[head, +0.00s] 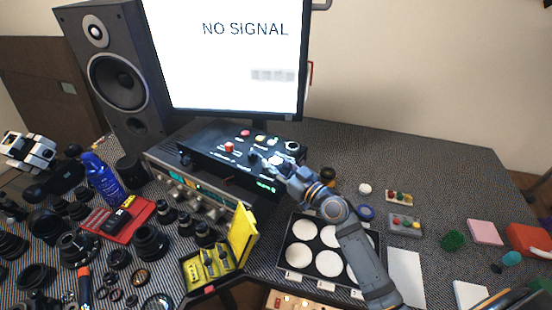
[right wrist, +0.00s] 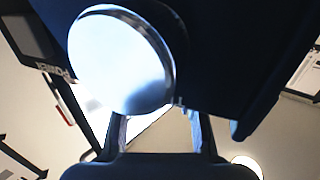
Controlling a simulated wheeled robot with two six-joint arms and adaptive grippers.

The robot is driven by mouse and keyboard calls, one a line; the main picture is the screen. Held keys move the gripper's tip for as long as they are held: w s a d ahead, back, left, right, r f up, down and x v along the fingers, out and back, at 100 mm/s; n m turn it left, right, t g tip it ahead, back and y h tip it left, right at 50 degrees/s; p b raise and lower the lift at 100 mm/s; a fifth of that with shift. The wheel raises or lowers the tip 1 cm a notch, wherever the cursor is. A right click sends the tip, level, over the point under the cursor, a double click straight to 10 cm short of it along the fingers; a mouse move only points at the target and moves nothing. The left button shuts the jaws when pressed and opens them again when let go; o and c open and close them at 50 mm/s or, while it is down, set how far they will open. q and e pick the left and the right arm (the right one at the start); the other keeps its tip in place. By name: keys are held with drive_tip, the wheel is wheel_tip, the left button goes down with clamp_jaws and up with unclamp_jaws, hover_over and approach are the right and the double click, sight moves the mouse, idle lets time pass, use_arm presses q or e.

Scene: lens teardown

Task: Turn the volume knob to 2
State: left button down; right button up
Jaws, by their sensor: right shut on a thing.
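The black control box (head: 215,152) stands on top of the silver amplifier-like unit, below the monitor. Its silver round knob (head: 277,160) is on the sloping top panel, and a large shiny disc, the knob's face (right wrist: 122,60), fills the upper left of the right wrist view. My right gripper (head: 268,161) reaches it from the lower right and is shut on the knob, though its fingers partly hide it. A small green readout (head: 266,187) glows on the box's front; its characters are too small to read surely.
Red and yellow buttons and another round dial (head: 292,146) sit close by on the panel. The monitor (head: 225,60) reads "NO SIGNAL" behind. A speaker (head: 115,75) stands left. An open yellow case (head: 242,236) and a tray of white discs (head: 288,228) are in front. Lens parts crowd the left.

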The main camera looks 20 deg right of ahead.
sight(276, 161)
drive_tip(key=shift+m+h, duration=0.3)
drive_tip(key=shift+h, duration=0.2)
drive_tip(key=o, duration=1.2)
wheel_tip(276, 161, up, 10)
drive_tip(key=shift+f, duration=0.1)
